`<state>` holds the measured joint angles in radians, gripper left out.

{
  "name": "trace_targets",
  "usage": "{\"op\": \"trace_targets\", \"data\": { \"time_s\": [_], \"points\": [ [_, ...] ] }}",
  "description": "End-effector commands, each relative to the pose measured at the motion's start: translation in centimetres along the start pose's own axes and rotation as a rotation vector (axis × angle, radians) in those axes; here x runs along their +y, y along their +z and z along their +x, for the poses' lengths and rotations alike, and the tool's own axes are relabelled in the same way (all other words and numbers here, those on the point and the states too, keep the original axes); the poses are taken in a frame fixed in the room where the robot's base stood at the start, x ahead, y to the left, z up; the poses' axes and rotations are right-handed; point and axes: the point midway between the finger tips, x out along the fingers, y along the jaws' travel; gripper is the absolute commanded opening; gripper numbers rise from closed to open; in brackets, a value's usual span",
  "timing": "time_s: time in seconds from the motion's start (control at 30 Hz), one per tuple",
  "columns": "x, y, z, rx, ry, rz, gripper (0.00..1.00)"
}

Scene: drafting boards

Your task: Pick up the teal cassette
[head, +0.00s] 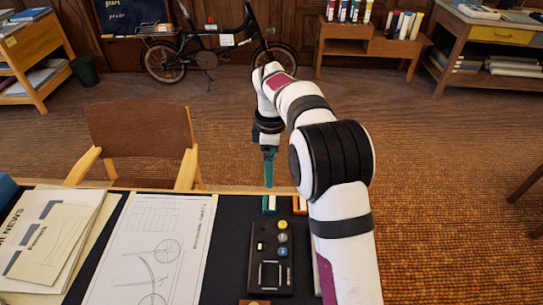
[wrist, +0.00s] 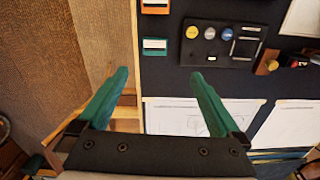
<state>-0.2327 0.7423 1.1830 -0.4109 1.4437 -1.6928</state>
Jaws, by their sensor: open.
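The teal cassette (head: 268,207) lies near the far edge of the dark board in the head view, partly behind my gripper's lower end. In the wrist view the teal cassette (wrist: 155,46) shows its white label, just beyond the space between the fingertips. My gripper (head: 269,182) points down over the board's far edge. In the wrist view its two green fingers (wrist: 159,75) are spread wide with nothing between them. An orange cassette (wrist: 154,6) lies beside the teal one; in the head view the orange cassette (head: 296,204) is to its right, partly hidden by my arm.
A black panel (head: 256,272) with several round knobs sits close to the cassettes. A bicycle drawing (head: 190,215) and a stack of papers (head: 75,225) lie to the left. A wooden chair (head: 140,140) stands beyond the board's edge. Bare dark surface surrounds the teal cassette in the wrist view.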

Motion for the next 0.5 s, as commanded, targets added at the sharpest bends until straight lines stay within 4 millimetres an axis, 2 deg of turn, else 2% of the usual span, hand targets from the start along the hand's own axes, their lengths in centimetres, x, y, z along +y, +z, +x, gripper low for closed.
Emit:
{"op": "trace_targets", "data": {
  "time_s": [0.17,0.3,0.4,0.5],
  "points": [
    [0.7,-0.5,3.3,-0.005,-0.001,-0.068,1.00],
    [0.7,-0.4,7.5,-0.005,-0.001,-0.066,1.00],
    [0.7,-0.4,9.8,-0.004,0.000,-0.064,1.00],
    [0.8,-0.4,11.1,-0.004,0.001,-0.064,1.00]
  ]
}}
